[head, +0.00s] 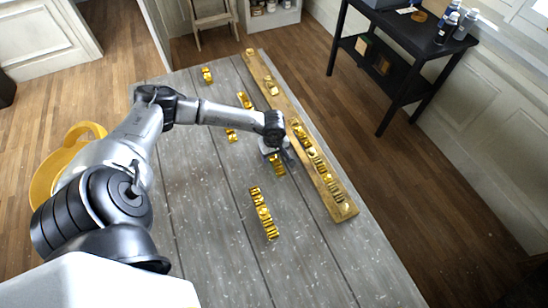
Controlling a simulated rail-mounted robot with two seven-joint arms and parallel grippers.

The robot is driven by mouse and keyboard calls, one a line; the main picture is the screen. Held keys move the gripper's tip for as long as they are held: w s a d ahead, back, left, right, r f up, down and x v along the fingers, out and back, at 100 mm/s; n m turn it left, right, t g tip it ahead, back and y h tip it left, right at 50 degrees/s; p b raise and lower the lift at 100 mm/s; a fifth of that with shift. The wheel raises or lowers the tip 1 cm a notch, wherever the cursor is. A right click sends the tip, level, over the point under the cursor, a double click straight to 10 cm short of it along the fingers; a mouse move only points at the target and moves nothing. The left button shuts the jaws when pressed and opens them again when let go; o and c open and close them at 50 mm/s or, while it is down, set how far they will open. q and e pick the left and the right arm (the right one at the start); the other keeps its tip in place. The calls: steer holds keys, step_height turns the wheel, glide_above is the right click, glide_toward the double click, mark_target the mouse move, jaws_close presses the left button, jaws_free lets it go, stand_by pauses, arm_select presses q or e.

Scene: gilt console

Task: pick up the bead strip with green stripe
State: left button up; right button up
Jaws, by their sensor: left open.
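Several short gold bead strips lie on the grey plank table (205,205). One gold strip (277,165) lies right at my left gripper (275,152), partly covered by it. A longer gold strip (264,213) lies nearer the front. Others are a strip (244,99) farther back, a small piece (231,135) left of the gripper and another piece (207,75) at the far left. I cannot make out a green stripe on any of them. My left gripper is open, pointing down; whether it touches the strip is unclear. My right gripper is not in view.
A long wooden board (283,106) with gold ornament pieces runs along the table's right side. A yellow basket-like object (45,178) stands left of the table. A black side table (405,75) with bottles stands at the back right. The table's front is clear.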

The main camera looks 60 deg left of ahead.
arm_select(q)
steer(key=shift+f, duration=0.45)
steer(key=shift+c, duration=0.4)
steer(key=c, duration=1)
steer(key=shift+r, duration=0.15)
